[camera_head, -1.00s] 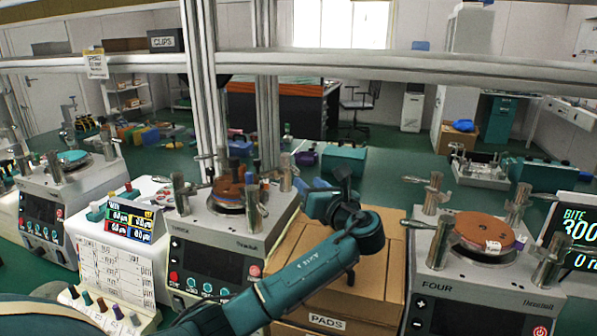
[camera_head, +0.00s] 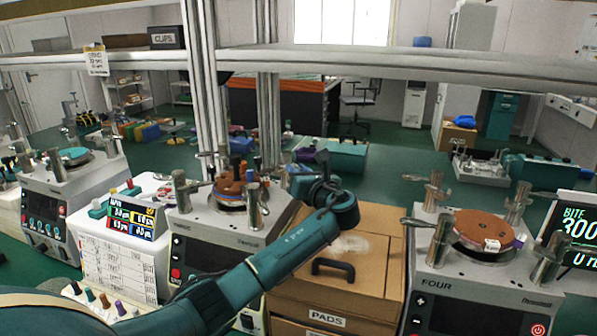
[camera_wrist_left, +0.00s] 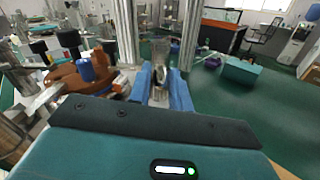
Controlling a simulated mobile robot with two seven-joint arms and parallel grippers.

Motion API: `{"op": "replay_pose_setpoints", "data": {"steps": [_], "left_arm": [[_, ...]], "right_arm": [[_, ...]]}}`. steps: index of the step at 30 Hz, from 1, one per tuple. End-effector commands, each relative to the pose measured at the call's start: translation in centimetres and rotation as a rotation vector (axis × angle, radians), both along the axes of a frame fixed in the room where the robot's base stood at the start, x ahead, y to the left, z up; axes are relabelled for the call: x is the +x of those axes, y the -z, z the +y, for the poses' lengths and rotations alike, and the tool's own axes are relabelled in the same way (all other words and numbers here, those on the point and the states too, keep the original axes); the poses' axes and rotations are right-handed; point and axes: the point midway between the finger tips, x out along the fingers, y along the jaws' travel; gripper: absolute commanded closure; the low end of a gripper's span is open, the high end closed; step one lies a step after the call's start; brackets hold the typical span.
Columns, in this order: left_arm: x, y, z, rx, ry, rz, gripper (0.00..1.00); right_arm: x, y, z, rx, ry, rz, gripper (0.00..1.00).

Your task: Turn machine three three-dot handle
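Machine three (camera_head: 215,244) is the grey unit in the middle of the head view, with a brown round plate on top and metal posts around it. Its label is partly hidden, and I cannot make out dots on any handle. My left gripper (camera_head: 292,176) is at the machine's right rear post. In the left wrist view its two blue fingers (camera_wrist_left: 160,92) are apart, with a metal post (camera_wrist_left: 160,62) between or just beyond them; I cannot tell whether they touch it. The brown plate (camera_wrist_left: 80,78) lies left of the fingers. My right gripper is not in view.
A cardboard box marked PADS (camera_head: 370,262) stands under my left forearm, right of machine three. Machine four (camera_head: 470,282) is farther right. A white parameter unit (camera_head: 118,262) is on the left. A metal frame upright (camera_head: 205,80) rises behind machine three.

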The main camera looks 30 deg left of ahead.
Motion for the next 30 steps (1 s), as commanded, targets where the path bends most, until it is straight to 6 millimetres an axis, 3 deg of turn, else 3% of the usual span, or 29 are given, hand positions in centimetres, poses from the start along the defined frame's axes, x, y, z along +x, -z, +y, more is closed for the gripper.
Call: {"op": "replay_pose_setpoints", "data": {"steps": [7,21,30], "left_arm": [[-0.01,0.01,-0.04,0.000,0.000,0.000,1.00],[0.06,0.05,-0.10,-0.001,-0.007,0.001,1.00],[0.91,0.15,-0.44,-0.005,-0.114,0.001,1.00]], "right_arm": [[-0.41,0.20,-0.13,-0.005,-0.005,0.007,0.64],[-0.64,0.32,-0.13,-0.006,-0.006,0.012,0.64],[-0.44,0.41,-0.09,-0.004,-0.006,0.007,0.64]]}}
